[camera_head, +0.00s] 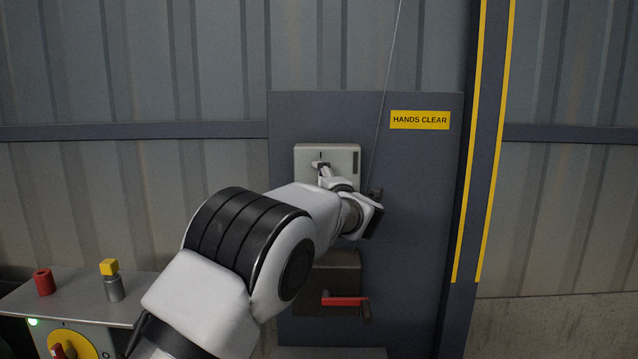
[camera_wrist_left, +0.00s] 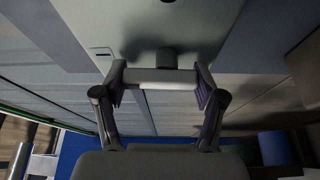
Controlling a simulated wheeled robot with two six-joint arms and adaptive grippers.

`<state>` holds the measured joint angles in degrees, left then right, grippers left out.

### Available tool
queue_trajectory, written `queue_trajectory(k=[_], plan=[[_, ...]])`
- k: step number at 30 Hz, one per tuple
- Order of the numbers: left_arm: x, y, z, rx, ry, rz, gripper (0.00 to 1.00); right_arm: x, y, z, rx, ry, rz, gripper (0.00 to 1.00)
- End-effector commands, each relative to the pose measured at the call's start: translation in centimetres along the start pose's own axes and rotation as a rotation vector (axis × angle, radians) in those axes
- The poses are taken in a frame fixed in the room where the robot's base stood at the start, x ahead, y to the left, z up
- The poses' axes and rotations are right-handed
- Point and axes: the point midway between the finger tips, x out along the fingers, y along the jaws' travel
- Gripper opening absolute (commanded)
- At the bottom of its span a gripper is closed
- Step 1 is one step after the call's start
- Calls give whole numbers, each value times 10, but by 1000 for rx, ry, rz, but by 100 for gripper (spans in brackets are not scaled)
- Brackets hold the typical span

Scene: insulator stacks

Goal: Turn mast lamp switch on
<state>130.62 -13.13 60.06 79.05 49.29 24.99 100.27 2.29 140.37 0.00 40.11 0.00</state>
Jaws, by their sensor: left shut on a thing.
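The switch box (camera_head: 343,155) is a pale grey box on the dark panel, and my left arm covers its lower part. I take it to be the mast lamp switch, though no label shows. My left gripper (camera_head: 322,167) reaches the upper left of its face. In the left wrist view my left gripper (camera_wrist_left: 161,82) is shut on a light grey bar (camera_wrist_left: 150,76), one finger at each end. The bar joins a darker stub (camera_wrist_left: 166,58) at the box face. My right gripper is not in view.
A red crank handle (camera_head: 345,301) sticks out below the box. A yellow sign (camera_head: 420,120) reads "HANDS CLEAR". A thin cable runs down beside the box. At lower left, a bench (camera_head: 75,292) holds a red cylinder (camera_head: 44,282) and a yellow-topped grey one (camera_head: 113,287).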

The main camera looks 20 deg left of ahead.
Motion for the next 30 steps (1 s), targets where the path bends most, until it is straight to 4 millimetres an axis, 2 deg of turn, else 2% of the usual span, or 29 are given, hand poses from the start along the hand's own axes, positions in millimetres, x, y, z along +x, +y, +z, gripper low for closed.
queue_trajectory(k=[20, 21, 22, 23, 30], plan=[[0, 1, -1, -69, 0, -26, 35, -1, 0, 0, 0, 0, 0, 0], [0, 1, -1, -69, 0, -26, 81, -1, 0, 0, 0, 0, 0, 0], [0, 1, -1, -68, 0, -26, 91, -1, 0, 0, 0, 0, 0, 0], [0, 1, -1, -68, 0, -26, 96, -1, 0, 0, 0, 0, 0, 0], [0, 0, -1, -66, 0, -26, 96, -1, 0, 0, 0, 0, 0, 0]])
